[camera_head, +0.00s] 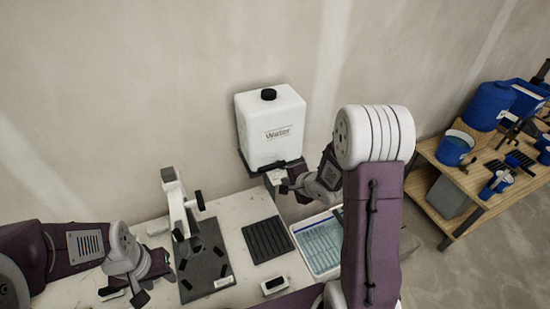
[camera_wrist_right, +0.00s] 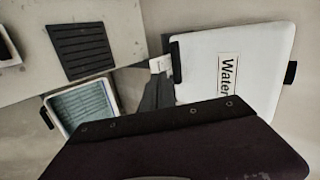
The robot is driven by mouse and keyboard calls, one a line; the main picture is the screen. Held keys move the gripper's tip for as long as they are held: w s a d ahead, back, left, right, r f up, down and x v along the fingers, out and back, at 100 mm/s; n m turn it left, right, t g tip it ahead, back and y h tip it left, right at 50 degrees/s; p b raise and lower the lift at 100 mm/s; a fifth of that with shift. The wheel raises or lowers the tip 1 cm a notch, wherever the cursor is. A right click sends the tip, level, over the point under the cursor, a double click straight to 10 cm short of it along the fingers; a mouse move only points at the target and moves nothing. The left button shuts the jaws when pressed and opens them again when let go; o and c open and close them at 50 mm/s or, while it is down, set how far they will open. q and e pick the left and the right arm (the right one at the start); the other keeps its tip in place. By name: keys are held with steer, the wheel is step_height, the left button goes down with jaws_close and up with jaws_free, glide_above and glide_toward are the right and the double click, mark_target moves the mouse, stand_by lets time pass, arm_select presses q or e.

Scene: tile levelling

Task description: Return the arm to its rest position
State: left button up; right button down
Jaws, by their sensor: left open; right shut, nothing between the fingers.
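My right arm reaches in from the bottom right of the head view, bending in front of the wall. Its gripper (camera_head: 285,187) is shut and empty, just below and in front of the white water container (camera_head: 268,130). I cannot tell whether it touches the container's dark stand. My left gripper (camera_head: 124,293) is open and empty over the left front of the white table (camera_head: 150,230). In the right wrist view, a dark part of my own arm covers the bottom, and the right fingertips cannot be made out. The water container (camera_wrist_right: 235,65) appears turned sideways there.
A dark board (camera_head: 205,272) with a white upright device (camera_head: 176,205) stands between the grippers. A black ribbed mat (camera_head: 267,240), a blue-lined tray (camera_head: 318,245) and a small box (camera_head: 274,285) lie to its right. A wooden bench (camera_head: 455,180) with blue buckets is far right.

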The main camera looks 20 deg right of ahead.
steer(key=w+a+f+n+b, duration=0.15)
steer(key=a+f+b, duration=0.35)
steer(key=b, duration=0.6)
steer(key=s+f+n+g+b, duration=0.1)
steer(key=s+f+n+g, duration=0.1)
steer(key=s, duration=0.5)
steer(key=s+f+n+g+h+b, duration=0.1)
steer(key=s+f+n+g+b, duration=0.1)
steer(key=s+n, duration=0.5)
steer(key=s+f+n+g+b, duration=0.1)
steer(key=s+f+n+g, duration=0.3)
steer(key=s, duration=0.3)
steer(key=shift+f+n+h, duration=0.3)
steer(key=shift+f+n, duration=0.25)
steer(key=shift+f, duration=0.25)
